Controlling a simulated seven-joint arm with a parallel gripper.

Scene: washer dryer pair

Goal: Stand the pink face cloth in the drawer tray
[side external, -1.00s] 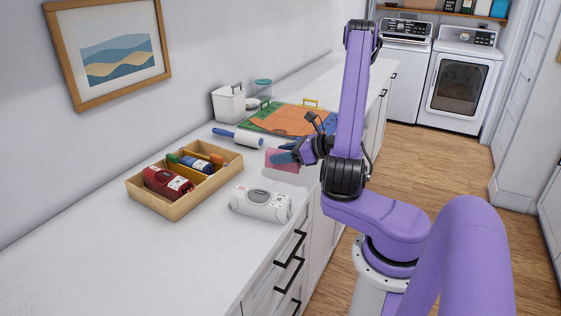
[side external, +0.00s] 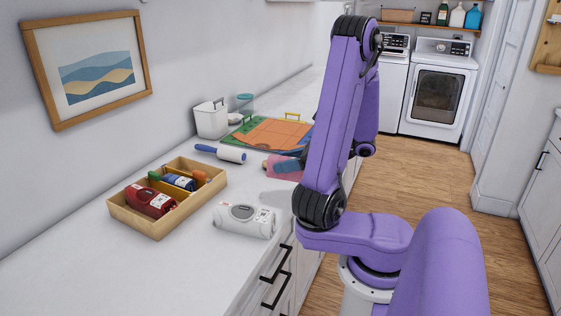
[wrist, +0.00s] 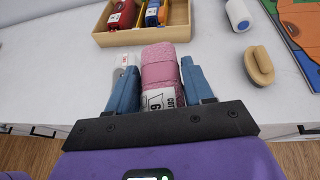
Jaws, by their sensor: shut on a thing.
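The pink face cloth (wrist: 160,70) is a rolled or folded terry bundle with a white printed label band. It lies between the two blue fingers of my gripper (wrist: 160,85), which are shut on it. In the side view the cloth (side external: 284,174) shows beside the blue fingertips; my arm hides the rest of the gripper. The wooden drawer tray (side external: 157,228) stands on the counter, left of the cloth. A divider splits it. In the wrist view the tray (wrist: 178,22) is ahead of the cloth.
A white appliance (side external: 245,220) lies between the tray and the counter's front edge. A lint roller (side external: 230,154) and a wooden brush (wrist: 258,65) lie to the tray's right. Coloured mats (side external: 262,133) and a white bin (side external: 212,119) stand farther back. The counter's near left is clear.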

